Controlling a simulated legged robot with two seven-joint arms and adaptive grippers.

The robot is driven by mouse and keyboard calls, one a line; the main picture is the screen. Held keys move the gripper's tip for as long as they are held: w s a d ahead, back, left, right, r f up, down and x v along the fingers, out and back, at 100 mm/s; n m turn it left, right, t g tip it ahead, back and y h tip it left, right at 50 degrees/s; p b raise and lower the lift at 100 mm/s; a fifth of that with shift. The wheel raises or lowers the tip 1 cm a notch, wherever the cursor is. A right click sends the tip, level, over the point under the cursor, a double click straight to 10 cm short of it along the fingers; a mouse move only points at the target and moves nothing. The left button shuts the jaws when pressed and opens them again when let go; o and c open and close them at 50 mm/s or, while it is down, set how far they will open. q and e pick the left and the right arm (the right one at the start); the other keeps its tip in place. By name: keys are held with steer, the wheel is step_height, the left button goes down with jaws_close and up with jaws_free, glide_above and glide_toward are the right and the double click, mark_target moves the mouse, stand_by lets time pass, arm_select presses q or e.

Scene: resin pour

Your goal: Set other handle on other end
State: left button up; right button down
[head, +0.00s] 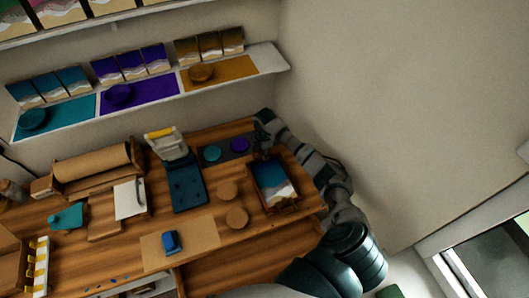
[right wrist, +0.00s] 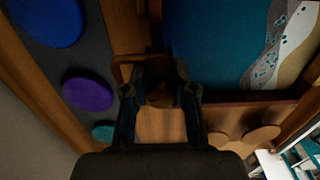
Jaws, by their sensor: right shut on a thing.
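A wooden tray (head: 296,187) with a blue, white and sand-coloured resin picture (head: 273,183) lies at the right part of the workbench. The picture fills the right half of the right wrist view (right wrist: 215,45). My right gripper (head: 264,150) is at the tray's far end, with its arm coming in from the right. In the right wrist view its fingers (right wrist: 160,95) are shut on a brown handle (right wrist: 124,70), close beside the tray edge. I cannot tell whether the handle touches the tray. My left gripper is not in view.
A dark mat with teal and purple discs (head: 239,145) lies behind the tray. Two round wooden discs (head: 237,218) lie to its left. A dark blue clipboard-like board (head: 185,187) and a blue object (head: 171,241) on a tan mat are farther left. A wall shelf (head: 262,58) hangs above.

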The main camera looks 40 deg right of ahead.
steer(key=shift+d+f, duration=0.3)
steer(key=shift+f+b, duration=0.35)
steer(key=shift+f, duration=0.15)
stand_by(0.4)
steer(key=shift+f, duration=0.2)
steer(key=shift+f, duration=0.2)
stand_by(0.7)
stand_by(0.7)
steer(key=shift+f, duration=0.1)
